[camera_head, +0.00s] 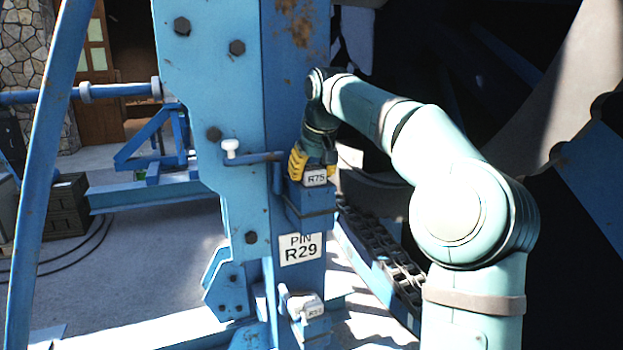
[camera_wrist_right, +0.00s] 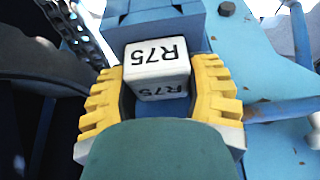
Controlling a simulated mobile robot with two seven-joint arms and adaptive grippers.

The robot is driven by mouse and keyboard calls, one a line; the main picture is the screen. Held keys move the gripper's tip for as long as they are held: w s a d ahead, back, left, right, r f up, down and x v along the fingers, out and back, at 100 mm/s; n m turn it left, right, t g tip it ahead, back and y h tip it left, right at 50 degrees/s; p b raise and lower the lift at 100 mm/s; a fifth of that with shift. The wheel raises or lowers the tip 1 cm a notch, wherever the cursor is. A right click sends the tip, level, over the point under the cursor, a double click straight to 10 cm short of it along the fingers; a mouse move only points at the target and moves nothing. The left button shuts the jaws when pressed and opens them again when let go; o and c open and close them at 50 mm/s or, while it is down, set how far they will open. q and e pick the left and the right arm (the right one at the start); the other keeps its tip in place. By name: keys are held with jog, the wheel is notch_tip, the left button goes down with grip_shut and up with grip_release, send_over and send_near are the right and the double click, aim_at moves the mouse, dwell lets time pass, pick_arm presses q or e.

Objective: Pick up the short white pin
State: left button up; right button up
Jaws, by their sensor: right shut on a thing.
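The short white pin (camera_head: 316,177) shows as a white block marked R75 at the top of a blue holder (camera_head: 309,203) on the blue post. My right gripper (camera_head: 313,162) has come down on it from above, with its yellow fingers at the pin's two sides. In the right wrist view the white pin (camera_wrist_right: 157,61) lies between the yellow fingers of the right gripper (camera_wrist_right: 159,92), which are shut on it. The pin's lower part is hidden, so I cannot tell whether it is still seated in the holder. My left gripper is not in view.
A second white block (camera_head: 307,305) sits in a lower holder. A dark chain (camera_head: 385,255) runs at the right.

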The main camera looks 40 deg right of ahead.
jog(key=shift+r, duration=0.15)
notch_tip(320, 180, up, 5)
jog(key=shift+p, duration=1)
jog(key=shift+r, duration=2.4)
jog(key=shift+r, duration=0.7)
